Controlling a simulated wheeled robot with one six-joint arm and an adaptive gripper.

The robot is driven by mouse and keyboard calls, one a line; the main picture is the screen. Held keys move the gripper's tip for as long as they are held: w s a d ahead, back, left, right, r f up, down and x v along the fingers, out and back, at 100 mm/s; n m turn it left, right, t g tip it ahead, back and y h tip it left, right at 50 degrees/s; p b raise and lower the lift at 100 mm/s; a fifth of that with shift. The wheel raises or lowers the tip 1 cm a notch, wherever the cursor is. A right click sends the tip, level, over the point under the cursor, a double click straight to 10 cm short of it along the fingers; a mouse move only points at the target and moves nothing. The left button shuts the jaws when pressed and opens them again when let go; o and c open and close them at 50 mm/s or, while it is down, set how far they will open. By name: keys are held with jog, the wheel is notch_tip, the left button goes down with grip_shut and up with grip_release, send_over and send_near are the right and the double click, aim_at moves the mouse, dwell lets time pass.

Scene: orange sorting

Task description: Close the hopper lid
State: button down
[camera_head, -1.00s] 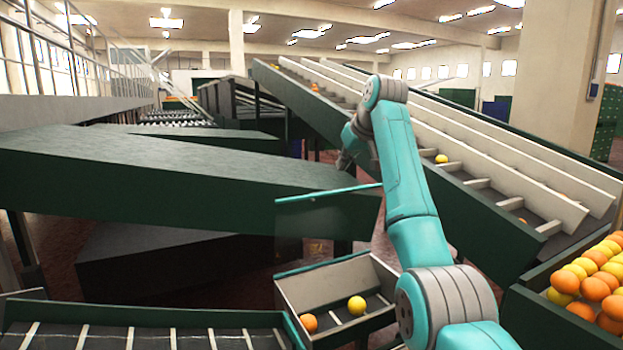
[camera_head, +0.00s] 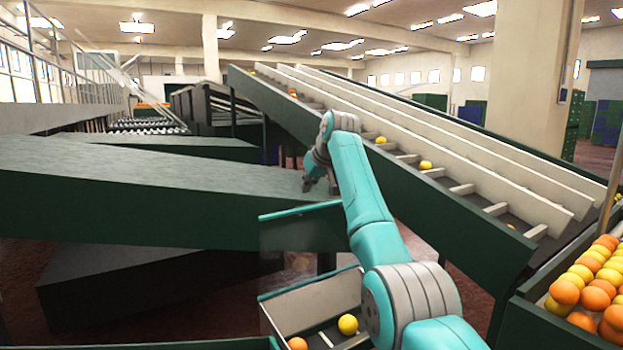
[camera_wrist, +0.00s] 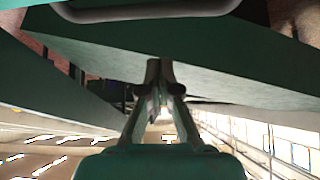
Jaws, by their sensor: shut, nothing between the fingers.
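The hopper (camera_head: 290,311) is an open-topped grey box with teal edges at the bottom middle of the head view. An orange and a yellow fruit lie in it. Its lid (camera_head: 300,210) stands raised above it, apparently a see-through panel with a teal top edge. My gripper (camera_head: 310,184) is just above and behind that edge in the head view, pointing down, shut and empty. Whether it touches the lid cannot be told. In the wrist view my gripper's fingers (camera_wrist: 160,84) are together, and a grey bar handle (camera_wrist: 150,14) crosses the top, apart from them.
A long sloped conveyor (camera_head: 470,212) carrying a few fruits runs behind my arm. A big dark green beam (camera_head: 130,190) lies left of the lid. A bin full of oranges and yellow fruit (camera_head: 590,285) stands at the right. Railings (camera_head: 60,70) are at the far left.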

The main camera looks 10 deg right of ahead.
jog(key=shift+s+d+f, duration=0.2)
jog(key=shift+s+f, duration=0.4)
jog(key=shift+f, duration=0.15)
jog(key=shift+s+d+f, duration=0.15)
jog(key=shift+s+f, duration=0.4)
jog(key=shift+f, duration=0.15)
